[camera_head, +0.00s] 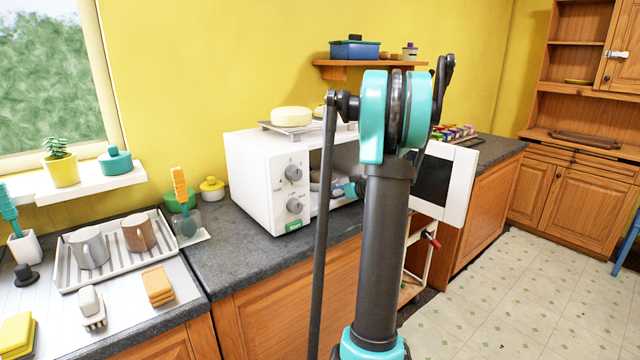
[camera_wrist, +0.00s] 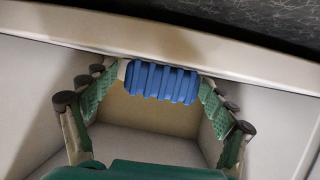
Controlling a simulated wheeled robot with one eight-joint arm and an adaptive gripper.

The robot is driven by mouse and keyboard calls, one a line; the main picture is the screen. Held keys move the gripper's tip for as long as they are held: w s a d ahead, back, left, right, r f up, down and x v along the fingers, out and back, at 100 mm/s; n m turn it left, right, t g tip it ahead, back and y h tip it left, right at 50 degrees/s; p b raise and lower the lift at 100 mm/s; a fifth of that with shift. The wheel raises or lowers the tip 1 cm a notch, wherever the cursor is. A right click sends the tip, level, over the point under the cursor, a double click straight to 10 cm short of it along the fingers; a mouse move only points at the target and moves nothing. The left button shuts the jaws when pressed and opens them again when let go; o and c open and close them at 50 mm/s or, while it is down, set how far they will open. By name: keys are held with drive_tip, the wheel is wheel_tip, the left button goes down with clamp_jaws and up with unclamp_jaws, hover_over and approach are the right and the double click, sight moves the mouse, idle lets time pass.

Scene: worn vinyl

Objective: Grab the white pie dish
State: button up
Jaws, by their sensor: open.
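I cannot pick out a white pie dish with certainty. In the head view, a pale rounded item (camera_head: 317,180) shows in the open white microwave (camera_head: 258,190), mostly hidden by my arm. My gripper (camera_head: 348,189) is at the microwave opening, largely hidden behind my arm. In the wrist view, my gripper (camera_wrist: 160,88) is open, with its green-padded fingers spread wide. A blue ridged object (camera_wrist: 160,82) with a cream end lies between the fingertips. I cannot tell whether the fingers touch it. Pale walls surround the fingers.
The microwave door (camera_head: 458,187) stands open on the right. A cream round item (camera_head: 291,116) sits on top of the microwave. A drying tray (camera_head: 68,279) with two mugs stands at left on the dark counter (camera_head: 225,258). The tiled floor at right is clear.

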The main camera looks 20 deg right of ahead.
drive_tip(key=c, duration=1.7)
drive_tip(key=shift+r, duration=0.1)
drive_tip(key=shift+c, duration=0.2)
